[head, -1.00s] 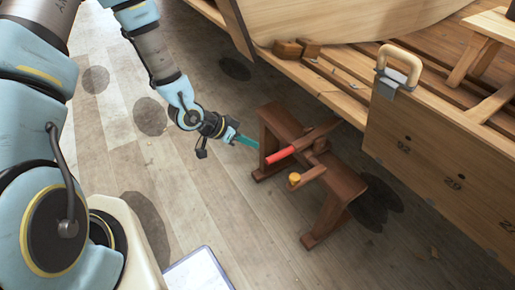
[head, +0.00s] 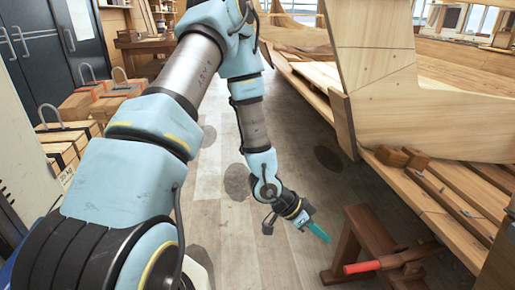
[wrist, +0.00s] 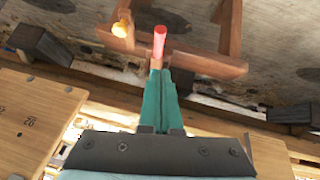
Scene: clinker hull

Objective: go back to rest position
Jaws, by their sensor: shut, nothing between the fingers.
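My gripper (head: 318,232) has teal fingers, closed together with nothing between them. In the head view it hangs low over the floor, left of a small brown wooden trestle (head: 368,232). The trestle carries a tool with a red handle (head: 362,267) that points left. A yellow knob (wrist: 122,27) shows on the trestle in the wrist view.
The wooden boat hull (head: 415,110) and its planked staging (head: 445,190) fill the right side. Wooden crates with metal handles (head: 85,105) stand at the left by dark cabinets (head: 45,45). The plank floor (head: 225,215) between them is open, with dark round patches.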

